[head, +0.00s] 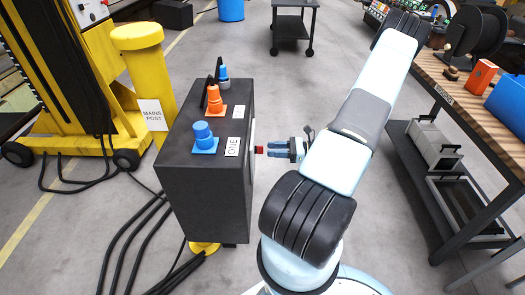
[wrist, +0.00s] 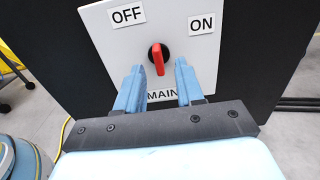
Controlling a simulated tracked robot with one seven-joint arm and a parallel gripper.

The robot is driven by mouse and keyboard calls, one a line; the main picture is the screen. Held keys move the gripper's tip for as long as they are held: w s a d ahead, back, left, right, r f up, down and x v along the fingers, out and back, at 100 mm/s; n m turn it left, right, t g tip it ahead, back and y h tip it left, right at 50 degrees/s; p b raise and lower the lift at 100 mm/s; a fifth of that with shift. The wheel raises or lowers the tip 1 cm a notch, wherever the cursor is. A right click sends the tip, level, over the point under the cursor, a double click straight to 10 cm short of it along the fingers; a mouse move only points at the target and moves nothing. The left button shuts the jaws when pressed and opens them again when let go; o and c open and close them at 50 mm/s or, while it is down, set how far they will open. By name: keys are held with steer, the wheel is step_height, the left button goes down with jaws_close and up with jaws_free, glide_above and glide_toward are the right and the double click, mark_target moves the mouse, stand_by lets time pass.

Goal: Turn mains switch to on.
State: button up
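The mains switch has a white plate (wrist: 100,40) with an OFF label (wrist: 127,14) at upper left and an ON label (wrist: 202,24) at upper right. Its red knob (wrist: 158,58) stands nearly upright, its top leaning slightly toward OFF. In the head view the red knob (head: 259,149) shows on the right side of the dark cabinet (head: 205,205). My gripper (wrist: 158,72) is open, with one blue finger on each side of the knob and a gap to both. In the head view my gripper (head: 270,149) points left at the knob. The lower MAIN label is partly hidden by the fingers.
Blue and orange plugs (head: 204,134) stand on the cabinet top. A yellow post (head: 145,75) marked MAINS POST and a yellow lifting column stand at left. Black cables (head: 130,235) lie on the floor. A wooden workbench (head: 470,95) stands at right.

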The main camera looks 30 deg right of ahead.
mark_target(259, 150)
steer(key=shift+x, duration=1.95)
jaws_close()
